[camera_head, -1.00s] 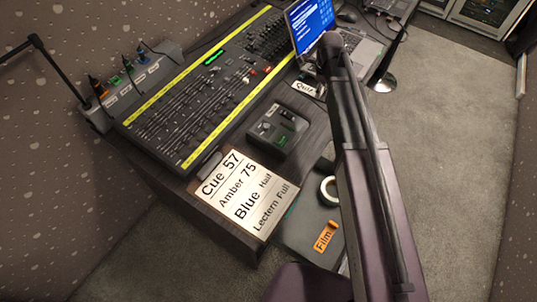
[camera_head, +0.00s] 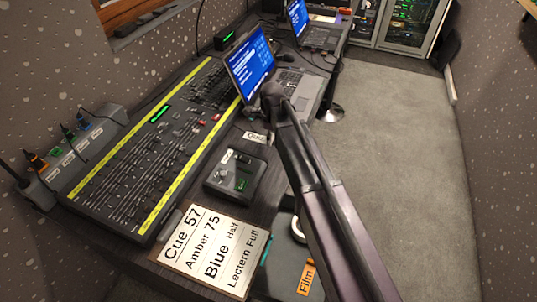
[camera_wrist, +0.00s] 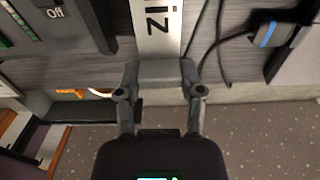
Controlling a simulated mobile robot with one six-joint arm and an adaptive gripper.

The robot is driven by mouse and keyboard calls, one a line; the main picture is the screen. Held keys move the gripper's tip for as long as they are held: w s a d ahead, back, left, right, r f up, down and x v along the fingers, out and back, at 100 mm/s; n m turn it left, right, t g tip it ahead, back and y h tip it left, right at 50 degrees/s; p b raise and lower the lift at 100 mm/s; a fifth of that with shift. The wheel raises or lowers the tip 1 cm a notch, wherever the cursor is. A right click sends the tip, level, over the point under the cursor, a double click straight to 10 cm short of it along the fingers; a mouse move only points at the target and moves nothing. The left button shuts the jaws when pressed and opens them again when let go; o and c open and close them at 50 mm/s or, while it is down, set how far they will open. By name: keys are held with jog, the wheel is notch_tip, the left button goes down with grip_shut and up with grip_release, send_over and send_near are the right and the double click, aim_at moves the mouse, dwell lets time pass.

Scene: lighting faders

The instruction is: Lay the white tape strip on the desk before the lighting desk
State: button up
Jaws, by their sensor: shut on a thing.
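The white tape strip (camera_head: 256,137), lettered "Quiz", shows in the head view between the small black control box and my arm. In the wrist view, the strip (camera_wrist: 157,28) runs up from between my gripper's fingers (camera_wrist: 157,76), with "iz" readable. My gripper is shut on its near end. The head view hides my gripper behind my arm. The lighting desk (camera_head: 140,155), with rows of faders and two yellow bands, lies left of the strip. Whether the strip touches the dark wooden desk (camera_head: 185,210) is not clear.
The black control box (camera_head: 236,175) sits beside the strip. An open laptop (camera_head: 250,68) stands behind it. A lettered cue card (camera_head: 213,250) lies at the near end. In the wrist view, cables (camera_wrist: 213,40) run right of the strip. Grey floor (camera_head: 390,150) is clear at right.

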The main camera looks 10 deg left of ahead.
aim_at(271, 154)
jog(key=shift+f+b, duration=0.75)
jog(key=shift+f, duration=0.35)
jog(key=shift+f+b, duration=1.9)
jog(key=shift+f, duration=0.15)
jog(key=o, duration=0.7)
jog(key=shift+o, duration=0.2)
jog(key=shift+r, duration=0.25)
notch_tip(271, 154, up, 12)
jog(key=p, duration=1.2)
